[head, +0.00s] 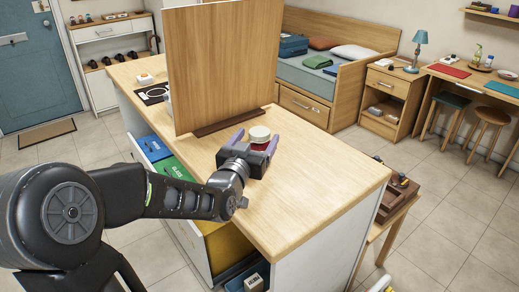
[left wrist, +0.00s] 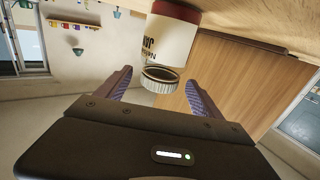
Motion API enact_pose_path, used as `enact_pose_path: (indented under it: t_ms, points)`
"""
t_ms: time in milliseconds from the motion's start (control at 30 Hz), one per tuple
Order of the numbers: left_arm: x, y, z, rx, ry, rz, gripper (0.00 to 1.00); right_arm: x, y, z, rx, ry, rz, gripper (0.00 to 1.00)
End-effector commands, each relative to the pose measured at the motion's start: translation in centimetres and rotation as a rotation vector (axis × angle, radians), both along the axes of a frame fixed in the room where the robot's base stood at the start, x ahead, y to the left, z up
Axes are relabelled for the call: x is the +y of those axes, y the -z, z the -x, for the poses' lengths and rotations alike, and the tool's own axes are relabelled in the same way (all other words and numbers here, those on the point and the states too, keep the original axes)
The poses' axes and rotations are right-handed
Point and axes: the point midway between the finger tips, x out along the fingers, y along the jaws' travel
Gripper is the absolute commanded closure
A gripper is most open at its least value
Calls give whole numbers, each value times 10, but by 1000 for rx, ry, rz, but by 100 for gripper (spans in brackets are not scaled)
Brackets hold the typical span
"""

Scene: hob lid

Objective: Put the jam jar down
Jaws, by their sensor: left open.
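The jam jar (head: 260,132) stands upright on the wooden worktop (head: 320,170), just in front of the raised board. It has a pale lid, and some red shows below it. In the left wrist view, which is upside down, the jar (left wrist: 172,38) shows a white label, a red band at its base and a ribbed lid. Its base appears to touch the worktop. My left gripper (head: 255,141) is open, with its purple-lined fingers on either side of the jar and gaps beside the lid. My right gripper is not in view.
The upright wooden hob lid (head: 222,65) rises behind the jar, with a dark strip (head: 235,122) along its foot. The hob (head: 152,94) is partly hidden behind it. Open drawers with bins (head: 178,175) stick out on the left. The worktop's right end is clear.

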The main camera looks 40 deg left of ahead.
Motion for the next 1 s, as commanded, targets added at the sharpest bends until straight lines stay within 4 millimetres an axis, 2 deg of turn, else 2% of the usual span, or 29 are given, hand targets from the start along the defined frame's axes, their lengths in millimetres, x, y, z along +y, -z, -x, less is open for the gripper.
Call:
enact_pose_path:
  t_ms: [300, 400, 1000]
  points:
    - [13, 0, -44, 2, 1, 1, 23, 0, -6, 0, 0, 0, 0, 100]
    - [15, 0, -52, 2, 1, 1, 23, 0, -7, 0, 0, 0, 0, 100]
    - [16, 0, -53, 0, 1, 0, 23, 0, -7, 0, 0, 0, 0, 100]
